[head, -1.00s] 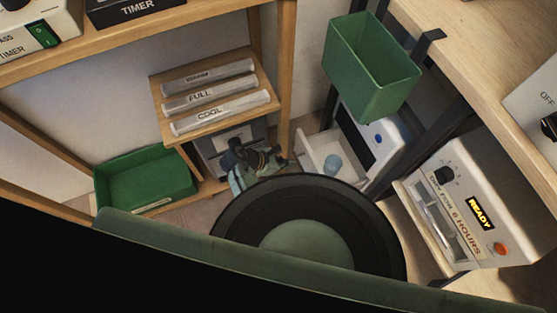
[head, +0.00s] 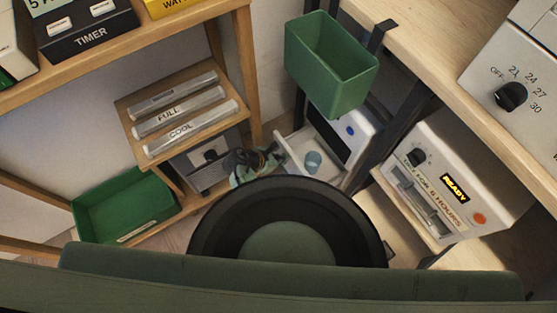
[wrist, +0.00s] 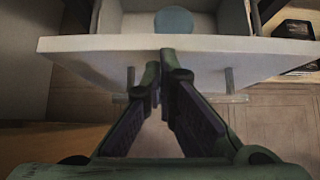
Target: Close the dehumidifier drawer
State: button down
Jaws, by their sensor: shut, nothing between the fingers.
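The white dehumidifier (head: 345,140) stands at the back, under the rack on the right. Its drawer (head: 290,146) is pulled open, with a small blue round thing (head: 313,161) inside. In the wrist view the white drawer front (wrist: 90,45) spans the picture, and the blue thing (wrist: 174,22) shows behind it. In the head view my gripper (head: 258,160) is left of the drawer, partly hidden by my arm.
A green bin (head: 338,85) hangs above the dehumidifier. A green tray (head: 85,218) lies on the low shelf at left, near a small wooden shelf with labelled bars (head: 175,118). A white device marked READY (head: 450,165) stands at right. Wooden floor shows below the drawer.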

jog(key=w+d+p, duration=0.1)
jog(key=w+d, duration=0.4)
jog(key=d, duration=0.3)
jog(key=shift+w, duration=0.4)
